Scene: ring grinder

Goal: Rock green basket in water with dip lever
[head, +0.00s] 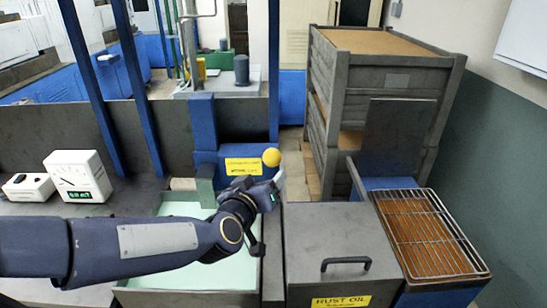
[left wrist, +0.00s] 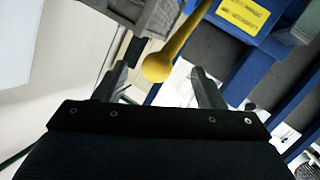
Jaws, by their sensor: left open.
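The dip lever's yellow ball knob (head: 271,157) stands above the back right corner of the water tank (head: 185,274), which holds pale green water. My left gripper (head: 279,181) is just below and in front of the knob in the head view. In the left wrist view the yellow knob (left wrist: 158,68) and its stem show between the two spread fingers of the open gripper (left wrist: 159,72). I cannot tell whether the fingers touch it. A grey-green upright piece (head: 205,190) stands at the tank's back edge. I cannot make out the green basket; my arm covers part of the tank.
A grey lidded box (head: 330,231) labelled rust oil stands right of the tank. A wire rack (head: 425,232) lies further right. A blue post with a yellow label (head: 245,166) is behind the tank. White meters (head: 78,176) sit at the left. A tall grey crate stack (head: 380,95) stands behind.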

